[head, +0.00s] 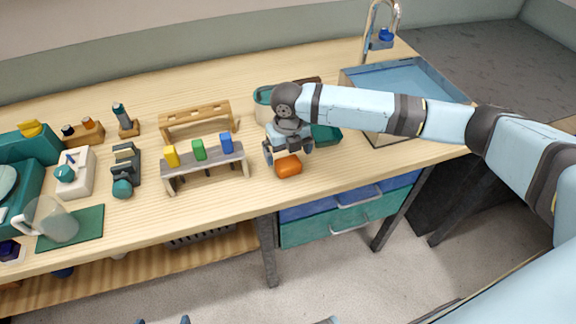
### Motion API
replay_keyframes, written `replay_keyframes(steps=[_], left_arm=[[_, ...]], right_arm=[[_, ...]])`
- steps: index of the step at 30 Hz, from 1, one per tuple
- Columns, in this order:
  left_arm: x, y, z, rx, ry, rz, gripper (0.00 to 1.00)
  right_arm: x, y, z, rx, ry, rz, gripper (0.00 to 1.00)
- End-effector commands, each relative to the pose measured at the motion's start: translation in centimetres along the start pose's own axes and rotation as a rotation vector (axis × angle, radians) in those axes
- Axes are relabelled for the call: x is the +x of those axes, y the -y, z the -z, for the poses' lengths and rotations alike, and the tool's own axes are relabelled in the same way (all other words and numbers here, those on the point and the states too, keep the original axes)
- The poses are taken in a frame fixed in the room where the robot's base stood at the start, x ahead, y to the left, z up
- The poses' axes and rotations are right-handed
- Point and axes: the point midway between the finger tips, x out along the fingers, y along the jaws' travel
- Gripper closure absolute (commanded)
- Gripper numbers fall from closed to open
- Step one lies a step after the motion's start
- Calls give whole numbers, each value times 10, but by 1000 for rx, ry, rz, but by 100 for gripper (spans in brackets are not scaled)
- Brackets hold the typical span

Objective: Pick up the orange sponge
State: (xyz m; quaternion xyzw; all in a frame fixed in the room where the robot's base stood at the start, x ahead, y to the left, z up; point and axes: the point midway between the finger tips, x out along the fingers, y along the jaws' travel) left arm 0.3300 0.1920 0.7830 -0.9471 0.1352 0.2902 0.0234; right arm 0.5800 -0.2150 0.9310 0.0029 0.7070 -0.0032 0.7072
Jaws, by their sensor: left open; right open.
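The orange sponge (288,167) lies on the wooden table near its front edge, in the middle of the head view. My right gripper (288,154) points down just over it, with its fingers apart. One finger is at the left of the sponge and the other at its upper right. I cannot tell whether either finger touches it. The sponge's back edge is partly hidden by the gripper. Only small tips of what appears to be my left gripper (163,321) show at the bottom edge, apart and far from the sponge.
Left of the sponge stands a grey rack (205,168) with yellow, green and blue blocks. A wooden rack (196,117) is behind it. A teal tray (326,135) and a clear-walled basin (408,88) are to the right. The table left of the sponge is narrowly clear.

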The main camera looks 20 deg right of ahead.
Motion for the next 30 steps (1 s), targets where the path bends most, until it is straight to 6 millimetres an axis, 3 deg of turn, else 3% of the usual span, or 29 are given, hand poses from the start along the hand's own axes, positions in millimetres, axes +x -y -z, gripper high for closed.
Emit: replay_keyframes(steps=[12, 18, 19, 24, 26, 30], left_arm=[[-1, 0, 3, 2, -5, 1, 0], [-1, 0, 2, 2, -4, 1, 0], [-1, 0, 2, 2, -3, 1, 0], [-1, 0, 2, 2, -2, 1, 0], [-1, 0, 1, 2, -2, 1, 0], [-1, 0, 1, 2, -2, 1, 0]], right_arm=[[49, 0, 0, 0, -2, 0, 1], [51, 0, 0, -1, 0, 0, 1], [51, 0, 0, -1, 0, 0, 3], [51, 0, 0, -1, 0, 0, 42], [51, 0, 0, -1, 0, 0, 54], [51, 0, 0, 0, 0, 0, 54]])
